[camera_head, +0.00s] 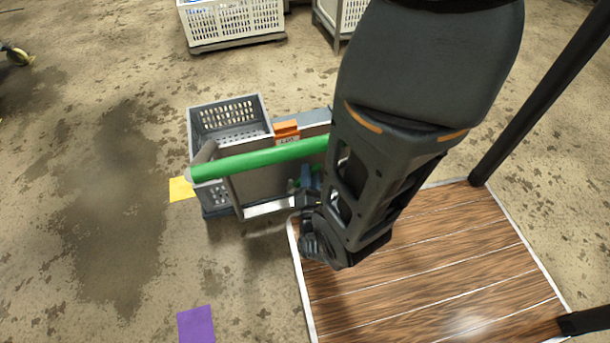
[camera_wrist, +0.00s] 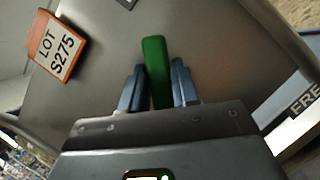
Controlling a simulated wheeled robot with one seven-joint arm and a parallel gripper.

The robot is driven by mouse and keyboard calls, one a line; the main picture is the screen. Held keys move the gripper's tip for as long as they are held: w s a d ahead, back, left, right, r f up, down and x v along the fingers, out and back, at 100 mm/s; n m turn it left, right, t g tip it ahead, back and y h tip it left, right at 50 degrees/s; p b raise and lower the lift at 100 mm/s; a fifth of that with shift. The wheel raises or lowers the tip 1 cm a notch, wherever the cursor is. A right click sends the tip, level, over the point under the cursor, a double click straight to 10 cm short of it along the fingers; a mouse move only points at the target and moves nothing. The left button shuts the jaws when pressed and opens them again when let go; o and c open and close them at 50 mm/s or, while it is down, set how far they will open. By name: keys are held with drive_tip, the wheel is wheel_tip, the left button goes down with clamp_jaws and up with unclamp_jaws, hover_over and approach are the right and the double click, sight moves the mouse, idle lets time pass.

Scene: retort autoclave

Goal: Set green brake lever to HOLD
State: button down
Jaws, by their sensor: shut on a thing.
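The green brake lever (camera_wrist: 156,62) stands between the two blue-grey fingers of my gripper (camera_wrist: 158,88) in the wrist view, and the fingers are closed on it. Its tip sticks out beyond the fingers, in front of the cart's grey panel (camera_wrist: 100,60). In the head view my gripper (camera_head: 308,190) is at the cart's near side, below the green push bar (camera_head: 260,158), and my arm hides most of the lever. A label with the letters "FRE" (camera_wrist: 306,100), cut off by the picture edge, is at the right in the wrist view. No HOLD mark is visible.
A grey basket (camera_head: 228,105) sits on the cart's left. White crates (camera_head: 232,20) stand behind. A wooden platform (camera_head: 430,270) lies at the right. Yellow (camera_head: 181,189) and purple (camera_head: 196,325) floor patches are at the left.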

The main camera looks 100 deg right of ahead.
drive_tip(key=shift+w+r, duration=0.1)
drive_tip(key=shift+w, duration=0.15)
drive_tip(key=c, duration=0.9)
unclamp_jaws()
drive_tip(key=shift+b+v, duration=0.3)
drive_tip(key=shift+v, duration=3.6)
drive_tip(key=shift+s, duration=0.1)
